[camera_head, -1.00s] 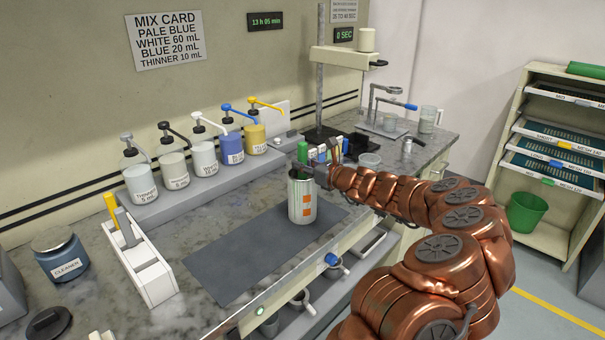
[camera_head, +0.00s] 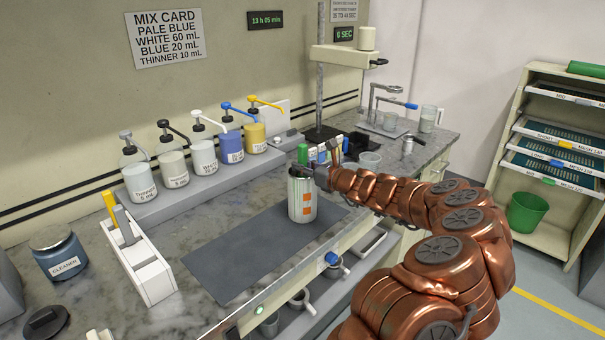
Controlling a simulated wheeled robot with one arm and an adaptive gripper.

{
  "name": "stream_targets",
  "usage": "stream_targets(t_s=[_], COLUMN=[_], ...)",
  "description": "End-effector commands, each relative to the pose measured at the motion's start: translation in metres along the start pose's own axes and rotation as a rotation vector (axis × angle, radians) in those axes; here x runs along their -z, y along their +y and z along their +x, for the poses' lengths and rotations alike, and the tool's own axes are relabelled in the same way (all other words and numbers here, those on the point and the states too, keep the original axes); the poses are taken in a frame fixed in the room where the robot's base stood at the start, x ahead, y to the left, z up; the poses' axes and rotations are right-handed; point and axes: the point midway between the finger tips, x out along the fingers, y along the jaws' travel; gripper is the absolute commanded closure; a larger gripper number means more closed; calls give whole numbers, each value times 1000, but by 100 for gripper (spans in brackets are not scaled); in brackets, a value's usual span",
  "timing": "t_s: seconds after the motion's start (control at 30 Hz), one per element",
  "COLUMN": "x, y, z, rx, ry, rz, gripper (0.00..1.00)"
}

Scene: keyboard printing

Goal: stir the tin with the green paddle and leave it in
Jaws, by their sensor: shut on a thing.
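The tin (camera_head: 302,206) is a pale cylinder with orange squares. It stands upright on the dark mat (camera_head: 245,262) on the bench. The green paddle (camera_head: 302,154) shows as a green handle end just above the tin's rim. My gripper (camera_head: 312,172) is at the tin's top right, shut on the paddle. The paddle's lower part is hidden in the tin, and the fingers are small and partly hidden by the tin and my arm.
Several pump bottles (camera_head: 174,165) stand on a grey ledge behind the mat. A white holder (camera_head: 150,270) with yellow and grey handled tools and a cleaner jar (camera_head: 58,254) are at left. A metal stand (camera_head: 320,90) rises behind my gripper. The mat's left part is clear.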

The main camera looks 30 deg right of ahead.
Motion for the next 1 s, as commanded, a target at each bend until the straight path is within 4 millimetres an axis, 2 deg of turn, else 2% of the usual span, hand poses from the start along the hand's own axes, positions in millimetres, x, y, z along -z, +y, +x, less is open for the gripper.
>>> stream_targets(t_s=[0.53, 0.57, 0.6, 0.83, 1.0], x=[7, 7, 7, 7, 7], y=[0, 0, 0, 0, 0], z=[1, 1, 1, 1, 1], rx=[0, 0, 0, 0, 0], ry=[0, 0, 0, 0, 0], rz=[0, 0, 0, 0, 0], gripper=[100, 76, 72, 48, 48])
